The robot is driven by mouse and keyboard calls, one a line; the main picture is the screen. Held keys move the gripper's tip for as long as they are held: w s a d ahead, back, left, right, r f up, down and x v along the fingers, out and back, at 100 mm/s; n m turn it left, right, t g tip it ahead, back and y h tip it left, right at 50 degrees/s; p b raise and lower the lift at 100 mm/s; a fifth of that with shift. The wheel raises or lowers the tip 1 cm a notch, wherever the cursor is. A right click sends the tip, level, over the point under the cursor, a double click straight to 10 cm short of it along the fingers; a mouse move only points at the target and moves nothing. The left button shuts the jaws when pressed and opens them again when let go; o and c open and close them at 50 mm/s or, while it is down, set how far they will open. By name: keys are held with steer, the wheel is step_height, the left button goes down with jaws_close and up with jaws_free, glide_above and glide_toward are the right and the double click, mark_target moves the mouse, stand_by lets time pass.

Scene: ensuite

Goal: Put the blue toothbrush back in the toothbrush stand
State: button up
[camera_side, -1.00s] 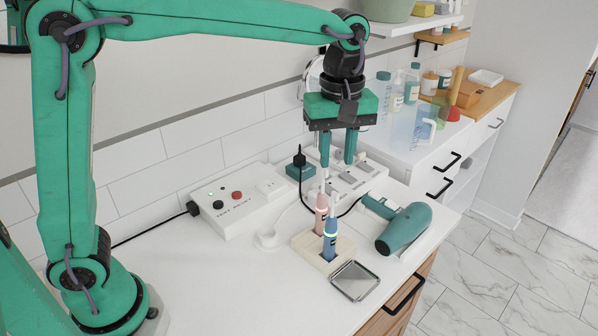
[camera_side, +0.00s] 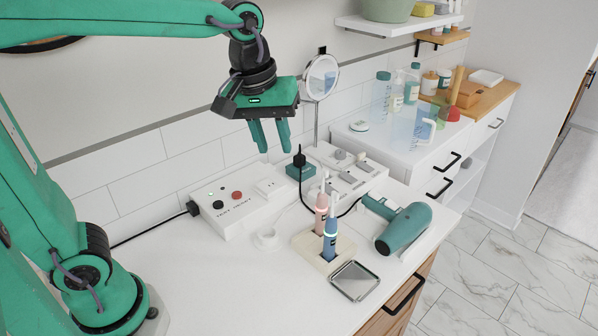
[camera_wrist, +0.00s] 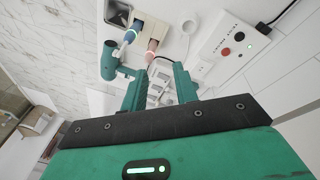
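The blue toothbrush (camera_side: 330,241) stands upright in the cream toothbrush stand (camera_side: 309,253), beside a pink toothbrush (camera_side: 321,214) that also stands in it. In the wrist view the blue toothbrush (camera_wrist: 131,33) and the pink toothbrush (camera_wrist: 151,49) show near the top, with the stand (camera_wrist: 157,28) around their lower ends. My gripper (camera_side: 272,150) hangs in the air above the white box, up and to the left of the stand. In the wrist view its two teal fingers (camera_wrist: 158,85) are apart with nothing between them.
A teal hair dryer (camera_side: 403,229) lies right of the stand, and a metal tray (camera_side: 355,281) lies in front. A white box with buttons (camera_side: 240,208), a charger disc (camera_side: 267,239) and a round mirror (camera_side: 321,77) are nearby. The counter's front left is clear.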

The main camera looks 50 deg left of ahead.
steer(key=s+a+f+m+t, duration=0.1)
steer(key=s+a+f+m, duration=0.1)
steer(key=s, duration=0.3)
steer(key=s+a+f+m+t, duration=0.2)
steer(key=s+a+m, duration=0.2)
steer(key=s+m, duration=0.1)
steer(key=shift+s+a+f, duration=0.3)
steer(key=shift+s, duration=0.35)
stand_by(0.7)
